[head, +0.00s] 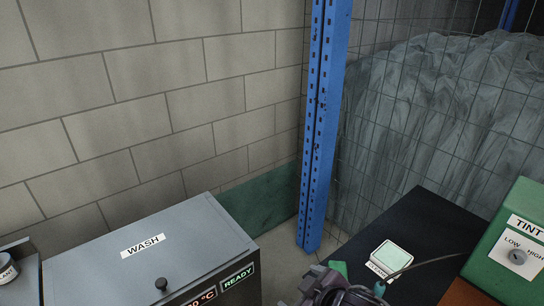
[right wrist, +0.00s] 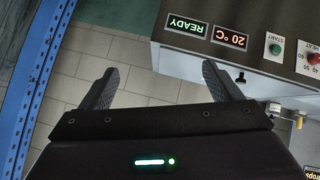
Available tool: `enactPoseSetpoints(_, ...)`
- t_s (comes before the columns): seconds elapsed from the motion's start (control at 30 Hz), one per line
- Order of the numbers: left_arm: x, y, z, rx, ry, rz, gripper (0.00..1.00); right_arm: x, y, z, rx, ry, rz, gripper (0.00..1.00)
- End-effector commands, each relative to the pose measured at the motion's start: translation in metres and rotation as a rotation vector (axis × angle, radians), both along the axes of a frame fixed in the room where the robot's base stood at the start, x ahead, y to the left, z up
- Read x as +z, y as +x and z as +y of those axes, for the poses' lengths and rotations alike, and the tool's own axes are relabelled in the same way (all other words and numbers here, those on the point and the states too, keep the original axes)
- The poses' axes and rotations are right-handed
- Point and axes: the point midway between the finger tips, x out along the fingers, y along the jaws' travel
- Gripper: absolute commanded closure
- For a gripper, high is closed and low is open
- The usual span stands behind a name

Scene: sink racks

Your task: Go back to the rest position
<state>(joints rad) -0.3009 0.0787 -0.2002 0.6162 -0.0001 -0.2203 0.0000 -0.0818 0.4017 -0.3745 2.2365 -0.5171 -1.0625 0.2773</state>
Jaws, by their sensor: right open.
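My right gripper (right wrist: 160,72) shows in the right wrist view, with its two dark fingers spread wide and nothing between them. Past the fingertips I see tiled floor (right wrist: 145,85) and, to the right, the front of a grey machine (right wrist: 185,53). In the head view a dark, partly cut-off shape at the bottom edge may be part of my right arm; its jaws cannot be made out there. My left gripper is in neither view.
The grey WASH box (head: 110,262) stands at the lower left. A blue perforated post (head: 322,130) rises mid-view, beside a wire cage (head: 440,110) of grey sheeting. A dark counter (head: 420,225) carries a pale pad (head: 392,252). A green TINT box (head: 510,235) stands at the right.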

Motion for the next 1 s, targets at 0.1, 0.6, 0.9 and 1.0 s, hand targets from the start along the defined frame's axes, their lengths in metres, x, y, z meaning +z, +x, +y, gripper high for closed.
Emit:
enactPoseSetpoints(0.1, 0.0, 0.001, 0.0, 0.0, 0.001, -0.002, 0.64, -0.011, -0.024, -0.036, -0.205, 0.019, 0.122, 0.16)
enactPoseSetpoints(0.6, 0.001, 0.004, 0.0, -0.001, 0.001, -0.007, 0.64, -0.052, -0.139, -0.131, -0.668, 0.033, 0.586, 0.16)
enactPoseSetpoints(0.9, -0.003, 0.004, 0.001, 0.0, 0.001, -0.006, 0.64, -0.139, -0.118, -0.127, -0.655, 0.017, 0.602, 0.16)
enactPoseSetpoints(1.0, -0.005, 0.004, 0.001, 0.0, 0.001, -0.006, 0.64, -0.174, -0.116, -0.126, -0.654, 0.012, 0.613, 0.16)
